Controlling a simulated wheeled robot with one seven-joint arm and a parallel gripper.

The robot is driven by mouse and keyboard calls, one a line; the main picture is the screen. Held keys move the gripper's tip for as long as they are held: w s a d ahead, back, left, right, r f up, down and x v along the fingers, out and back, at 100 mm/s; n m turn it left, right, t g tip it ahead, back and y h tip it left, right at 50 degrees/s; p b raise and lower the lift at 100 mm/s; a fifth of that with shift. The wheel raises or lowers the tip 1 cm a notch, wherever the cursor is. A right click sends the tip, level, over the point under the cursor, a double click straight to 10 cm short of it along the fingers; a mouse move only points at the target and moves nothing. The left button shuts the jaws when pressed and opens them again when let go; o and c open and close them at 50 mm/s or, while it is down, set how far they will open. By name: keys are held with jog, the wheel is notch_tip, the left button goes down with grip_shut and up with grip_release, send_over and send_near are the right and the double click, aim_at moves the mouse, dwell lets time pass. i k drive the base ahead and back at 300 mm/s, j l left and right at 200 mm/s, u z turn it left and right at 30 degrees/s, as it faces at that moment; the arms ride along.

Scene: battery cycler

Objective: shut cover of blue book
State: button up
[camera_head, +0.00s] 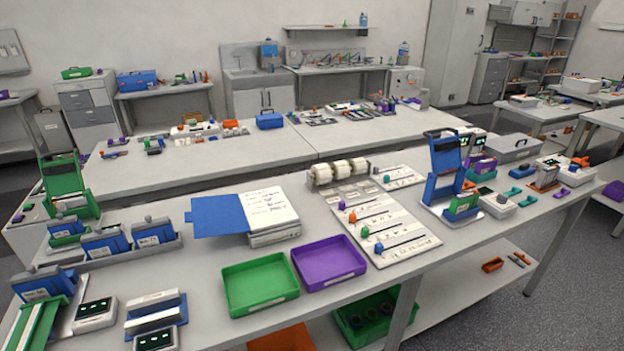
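The blue book (268,212) lies open on the near bench, left of the middle. Its blue cover (217,216) is spread out flat to the left and reaches past the page block. The white top page with printed lines faces up on the right side. The page block seems to rest on a low white box or stand (274,236) with a label on its front. My gripper is not in view, so I cannot see its state or where it is relative to the book.
A green tray (262,311) and a purple tray (331,283) stand in front of the book. Bare bench lies around the trays.

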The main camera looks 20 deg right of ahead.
aim_at(221, 214)
jog(key=i+l, duration=0.1)
jog(key=j, duration=1.45)
jog(key=i+l, duration=0.25)
jog(key=l, duration=0.15)
jog(key=i+l, duration=0.2)
jog(key=l, duration=0.2)
jog(key=i+l, duration=0.25)
jog(key=l, duration=0.15)
jog(key=i+l, duration=0.2)
jog(key=l, duration=0.2)
